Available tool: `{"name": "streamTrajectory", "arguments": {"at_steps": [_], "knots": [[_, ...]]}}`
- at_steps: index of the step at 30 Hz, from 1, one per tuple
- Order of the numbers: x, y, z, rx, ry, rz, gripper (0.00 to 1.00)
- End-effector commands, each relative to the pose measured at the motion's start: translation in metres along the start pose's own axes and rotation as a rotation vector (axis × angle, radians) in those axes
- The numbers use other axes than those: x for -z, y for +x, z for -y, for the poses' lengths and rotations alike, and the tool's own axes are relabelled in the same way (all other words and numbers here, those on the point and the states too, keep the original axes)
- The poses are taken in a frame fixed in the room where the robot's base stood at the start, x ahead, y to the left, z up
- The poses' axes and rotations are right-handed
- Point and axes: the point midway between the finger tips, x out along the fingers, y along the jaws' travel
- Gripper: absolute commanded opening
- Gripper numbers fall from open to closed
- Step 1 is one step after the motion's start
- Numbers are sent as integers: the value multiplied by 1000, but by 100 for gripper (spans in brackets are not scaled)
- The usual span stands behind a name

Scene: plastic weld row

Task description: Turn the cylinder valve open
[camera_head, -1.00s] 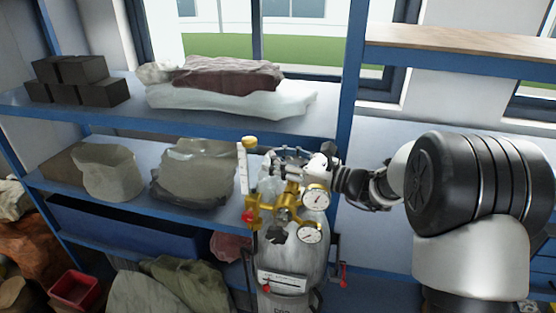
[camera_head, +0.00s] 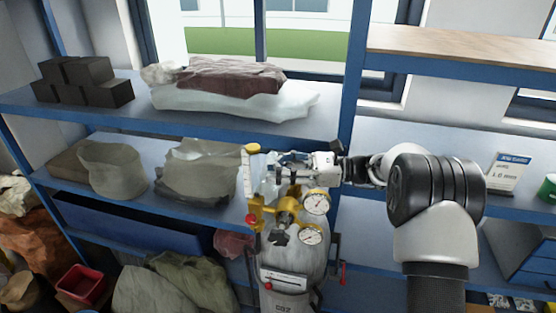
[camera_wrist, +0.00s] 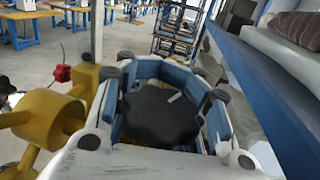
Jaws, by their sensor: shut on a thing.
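The grey gas cylinder (camera_head: 297,258) stands upright in front of the shelves, with a brass regulator (camera_head: 268,212) and two round gauges (camera_head: 316,202) at its top. My gripper (camera_head: 284,172) is at the cylinder's top, just above the regulator, coming in from the right. In the wrist view, a dark valve handwheel (camera_wrist: 160,115) sits between the blue-padded fingers, and my gripper (camera_wrist: 168,100) is shut on it. The brass regulator body (camera_wrist: 45,118) is close to the left of the fingers there. In the head view the handwheel is hidden by the gripper.
A white flow tube with a yellow cap (camera_head: 251,150) rises close left of my gripper. Blue shelves (camera_head: 110,118) hold sacks and dark blocks (camera_head: 85,82) behind. A red-handled bar (camera_head: 340,268) is at the cylinder's right.

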Motion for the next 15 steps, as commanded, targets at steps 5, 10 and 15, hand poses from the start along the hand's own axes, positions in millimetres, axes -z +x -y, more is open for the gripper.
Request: {"name": "streamTrajectory", "arguments": {"at_steps": [5, 10, 15], "knots": [[1, -2, -5, -138, 4, -3, 5], [1, -2, -10, -240, 3, -2, 4], [1, -3, -12, -306, 3, -2, 4]]}}
